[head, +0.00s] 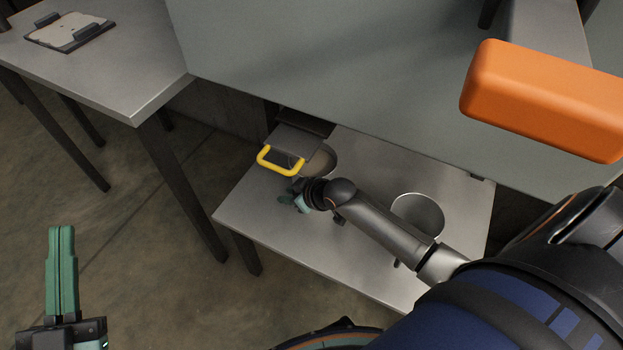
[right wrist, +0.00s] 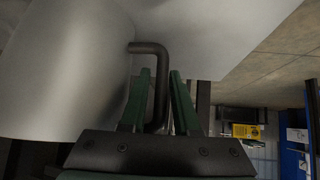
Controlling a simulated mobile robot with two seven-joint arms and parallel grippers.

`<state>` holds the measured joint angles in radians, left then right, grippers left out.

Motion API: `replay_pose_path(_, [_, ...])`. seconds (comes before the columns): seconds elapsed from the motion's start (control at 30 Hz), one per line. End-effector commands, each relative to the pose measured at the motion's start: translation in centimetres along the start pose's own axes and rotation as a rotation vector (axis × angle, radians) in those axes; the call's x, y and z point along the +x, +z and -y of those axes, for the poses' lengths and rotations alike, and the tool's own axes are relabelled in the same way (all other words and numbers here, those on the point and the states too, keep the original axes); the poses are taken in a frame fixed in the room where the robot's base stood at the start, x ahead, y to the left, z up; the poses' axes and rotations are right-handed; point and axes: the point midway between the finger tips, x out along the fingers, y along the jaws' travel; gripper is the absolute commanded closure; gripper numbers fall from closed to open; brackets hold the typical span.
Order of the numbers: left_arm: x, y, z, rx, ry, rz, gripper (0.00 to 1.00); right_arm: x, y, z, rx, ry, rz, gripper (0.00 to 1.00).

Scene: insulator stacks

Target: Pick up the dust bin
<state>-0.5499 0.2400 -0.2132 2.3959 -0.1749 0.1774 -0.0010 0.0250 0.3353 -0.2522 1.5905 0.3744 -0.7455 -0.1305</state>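In the right wrist view, a pale metal body with a curved wall (right wrist: 60,75) carries a dark bent handle (right wrist: 160,75). It may be the dust bin, but I cannot make out its whole shape. My right gripper (right wrist: 162,85) has its green fingers apart, with the handle between them. In the head view, my right gripper (head: 300,202) is small and partly hidden by its wrist, over the low metal table. My left gripper (head: 61,232) stands empty over the floor at the lower left, fingers together.
The low metal table (head: 290,235) has round openings, one at right (head: 418,212). A grey piece with a yellow handle (head: 281,160) is at its back left. A large grey panel (head: 330,60) and an orange block (head: 545,100) are above. A side table (head: 120,75) stands left.

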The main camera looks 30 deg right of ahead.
Motion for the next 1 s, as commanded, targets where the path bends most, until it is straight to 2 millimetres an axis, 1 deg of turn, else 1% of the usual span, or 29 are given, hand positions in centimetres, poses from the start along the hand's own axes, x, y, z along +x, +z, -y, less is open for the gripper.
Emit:
replay_pose_path(0.17, [0.02,-0.05,0.01,0.001,0.0,-0.001,1.0,0.0,-0.02,0.01,0.0,0.0,0.0,0.7])
replay_pose_path(0.27, [0.01,-0.03,0.01,0.001,0.0,-0.001,1.0,-0.01,-0.01,0.01,0.0,0.0,0.0,0.79])
replay_pose_path(0.43, [0.01,-0.01,0.01,0.0,0.0,0.0,1.0,-0.01,0.01,0.0,0.0,0.0,0.0,0.98])
replay_pose_path(0.47, [0.01,-0.01,0.01,0.0,0.0,0.0,1.0,-0.02,0.01,0.0,0.0,0.0,0.0,1.0])
replay_pose_path(1.0, [0.01,0.04,0.0,0.0,0.0,0.002,1.0,-0.02,0.05,-0.02,0.0,0.0,0.001,1.0])
